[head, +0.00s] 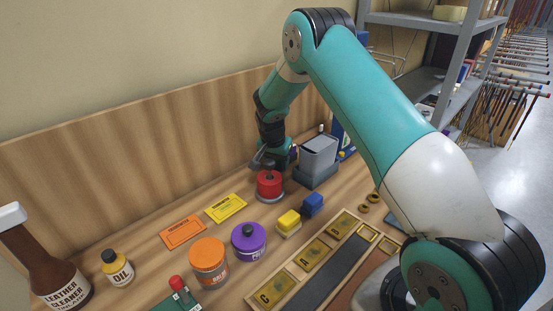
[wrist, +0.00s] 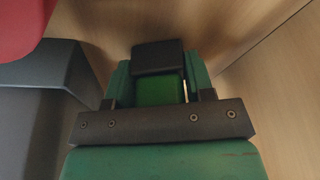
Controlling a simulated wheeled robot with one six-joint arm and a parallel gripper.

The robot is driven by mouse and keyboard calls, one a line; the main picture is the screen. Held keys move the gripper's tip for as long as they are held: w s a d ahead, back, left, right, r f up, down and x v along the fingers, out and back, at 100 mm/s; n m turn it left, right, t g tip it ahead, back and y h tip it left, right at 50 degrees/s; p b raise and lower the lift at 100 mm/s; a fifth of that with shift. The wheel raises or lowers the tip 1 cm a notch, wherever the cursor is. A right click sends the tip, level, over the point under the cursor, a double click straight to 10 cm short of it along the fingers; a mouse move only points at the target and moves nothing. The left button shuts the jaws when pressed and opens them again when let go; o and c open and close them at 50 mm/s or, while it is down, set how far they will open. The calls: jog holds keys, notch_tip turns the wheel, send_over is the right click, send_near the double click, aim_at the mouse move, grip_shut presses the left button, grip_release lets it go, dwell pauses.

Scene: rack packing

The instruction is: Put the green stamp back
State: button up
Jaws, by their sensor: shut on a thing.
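The green stamp (wrist: 160,91) is between the two fingers of my gripper (wrist: 160,85) in the wrist view. It shows a green block with a dark block (wrist: 158,57) at its far end. My gripper is shut on it. In the head view my gripper (head: 268,158) is low near the back panel, behind the red round container and left of the grey bin; the green stamp cannot be made out there. A yellow block (head: 288,223) and a blue block (head: 312,204) stand side by side on the bench. Which place belongs to the green stamp is not clear.
The red container (head: 269,186) and grey bin (head: 319,151) are close to my gripper. Purple (head: 249,242) and orange (head: 208,262) jars stand in front. A wooden tray (head: 287,272) with lettered plates lies at front right. Orange and yellow cards lie flat.

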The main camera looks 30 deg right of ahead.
jog(key=shift+f, duration=0.1)
jog(key=shift+f, duration=0.15)
jog(key=o, duration=0.8)
jog(key=b+v, duration=0.2)
jog(key=v, duration=1.1)
jog(key=s+a+r+n+y, duration=0.2)
jog(key=s+a+r+n, duration=0.3)
jog(key=s+a, duration=0.3)
jog(key=s+a+r+n+y, duration=0.1)
jog(key=s+a+n, duration=0.3)
jog(key=s, duration=0.5)
jog(key=s+a+r+n+g+y, duration=0.1)
jog(key=s+a+r+n+y, duration=0.1)
jog(key=s+a+n, duration=0.3)
jog(key=s+a+r+n+y, duration=0.1)
jog(key=s+a+n, duration=0.3)
jog(key=s, duration=0.9)
jog(key=shift+s+a+r+g+y, duration=0.1)
jog(key=shift+a+r+g+y, duration=0.1)
jog(key=shift+a+r, duration=0.25)
jog(key=shift+s+a+r+g+y, duration=0.1)
jog(key=shift+a+r+g+y, duration=0.15)
jog(key=shift+a, duration=0.3)
